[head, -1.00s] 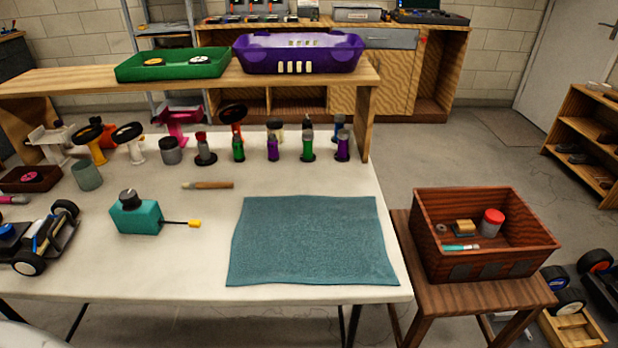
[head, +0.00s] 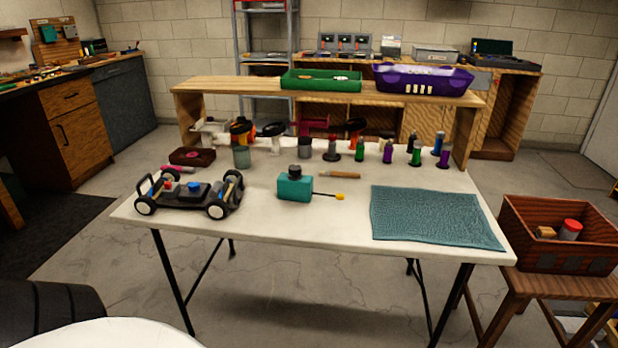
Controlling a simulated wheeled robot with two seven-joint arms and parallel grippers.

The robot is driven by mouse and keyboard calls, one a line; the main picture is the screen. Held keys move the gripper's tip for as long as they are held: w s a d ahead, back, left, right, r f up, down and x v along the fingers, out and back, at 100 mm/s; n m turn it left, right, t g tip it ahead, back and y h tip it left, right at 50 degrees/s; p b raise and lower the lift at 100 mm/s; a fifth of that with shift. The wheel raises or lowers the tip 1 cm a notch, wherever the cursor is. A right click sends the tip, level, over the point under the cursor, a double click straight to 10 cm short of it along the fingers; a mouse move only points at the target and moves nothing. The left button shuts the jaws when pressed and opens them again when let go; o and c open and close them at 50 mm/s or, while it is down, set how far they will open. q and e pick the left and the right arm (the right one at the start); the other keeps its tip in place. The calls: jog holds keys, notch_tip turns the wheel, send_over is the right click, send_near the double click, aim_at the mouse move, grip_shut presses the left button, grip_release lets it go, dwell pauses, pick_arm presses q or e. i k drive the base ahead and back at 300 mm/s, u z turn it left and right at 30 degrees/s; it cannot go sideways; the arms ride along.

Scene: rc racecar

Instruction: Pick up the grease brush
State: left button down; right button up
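A slim wooden-handled tool (head: 338,174), which may be the grease brush, lies on the white table (head: 300,232) behind the blue-teal mat. Its tip is too small to make out. A teal bottle (head: 295,186) with a dark cap stands left of it, with a thin dark rod with a yellow end (head: 340,197) beside it. A red-brown box (head: 556,238) at the right holds a red-lidded jar and a small tan block; part of its inside is hidden by its front wall. Neither of my grippers is in view.
An RC car chassis (head: 190,195) stands on the table's left. The mat (head: 436,217) covers the right part. Several small bottles line the back, below a wooden shelf (head: 215,90) bearing a green tray (head: 320,81) and a purple bin (head: 423,80). Floor in front is clear.

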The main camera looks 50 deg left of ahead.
aim_at(332, 173)
jog(key=u, duration=0.05)
jog(key=k, duration=0.1)
jog(key=u, duration=1.45)
